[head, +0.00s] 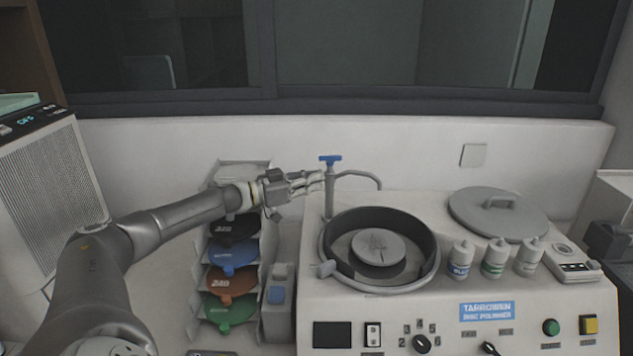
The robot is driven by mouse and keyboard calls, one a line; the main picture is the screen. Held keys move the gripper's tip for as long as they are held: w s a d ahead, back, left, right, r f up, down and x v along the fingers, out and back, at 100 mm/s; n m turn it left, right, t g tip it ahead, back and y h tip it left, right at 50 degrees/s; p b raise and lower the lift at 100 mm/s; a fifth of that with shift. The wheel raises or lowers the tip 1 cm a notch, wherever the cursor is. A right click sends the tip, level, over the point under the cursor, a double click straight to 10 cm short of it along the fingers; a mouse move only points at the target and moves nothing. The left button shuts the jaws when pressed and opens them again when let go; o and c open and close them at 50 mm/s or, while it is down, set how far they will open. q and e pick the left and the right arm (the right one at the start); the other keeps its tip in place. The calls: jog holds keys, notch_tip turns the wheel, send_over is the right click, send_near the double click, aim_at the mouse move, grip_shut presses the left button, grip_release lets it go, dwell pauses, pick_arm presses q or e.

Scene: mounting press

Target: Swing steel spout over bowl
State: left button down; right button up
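The steel spout (360,173) is a thin curved tube on an upright post with a blue T-shaped handle (330,158) on top. It arcs to the right, and its bent-down end shows above and behind the bowl's back rim in the picture. The round dark bowl (427,250) holds a grey disc (378,247) in the machine's top. My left gripper (319,180) reaches in from the left, fingers level, tips at the post just below the blue handle. Whether the fingers touch or close on the post is unclear. My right gripper is not in view.
The polisher's (460,290) top also carries a grey lid (498,214), three small bottles (494,258) and a small device (567,262) at right. A rack of coloured discs (232,256) and a grey bottle (277,310) stand left of it. A wall rises behind.

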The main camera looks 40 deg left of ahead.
pick_arm(q)
jog(key=shift+a+f+m+g+h, duration=0.35)
jog(key=shift+m+g+h, duration=0.2)
jog(key=shift+h, duration=0.25)
jog(key=c, duration=1.7)
grip_release()
jog(key=shift+s+a+r, duration=0.1)
jog(key=shift+s, duration=0.05)
jog(key=shift+o, duration=0.5)
jog(key=shift+s+a, duration=0.2)
jog(key=shift+a, duration=0.1)
notch_tip(320, 180, up, 10)
jog(key=shift+r, duration=0.1)
